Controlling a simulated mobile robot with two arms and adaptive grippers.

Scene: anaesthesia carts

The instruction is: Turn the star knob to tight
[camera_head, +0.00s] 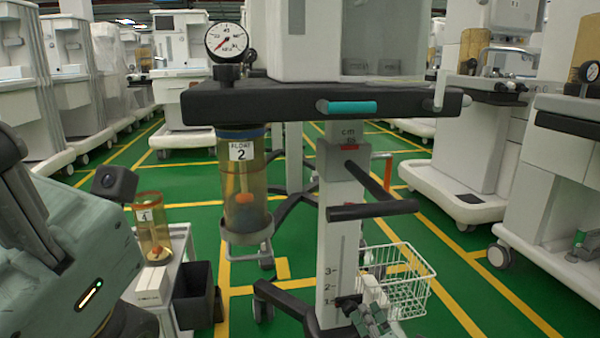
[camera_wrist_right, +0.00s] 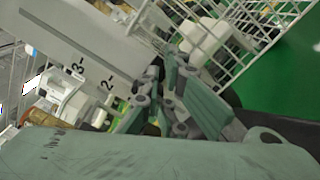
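The pale column (camera_head: 340,240) carries a printed scale, with 3, 2 and 1 near its lower end. A small dark part (camera_head: 347,303), possibly the star knob, shows low on the column beside my right gripper (camera_head: 368,314). Its star shape and setting cannot be made out. In the right wrist view my right gripper (camera_wrist_right: 163,64) has its tips close together at the column's edge, near the number 2. Whether they touch or enclose a knob is hidden. My left arm shows at the left of the head view; its fingers are not seen.
A white wire basket (camera_head: 400,280) hangs just right of my right gripper. A black handle (camera_head: 372,210) juts from the column above it. A cylinder labelled FLOAT 2 (camera_head: 243,185) hangs left of the column. A small trolley (camera_head: 180,260) stands near my left arm.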

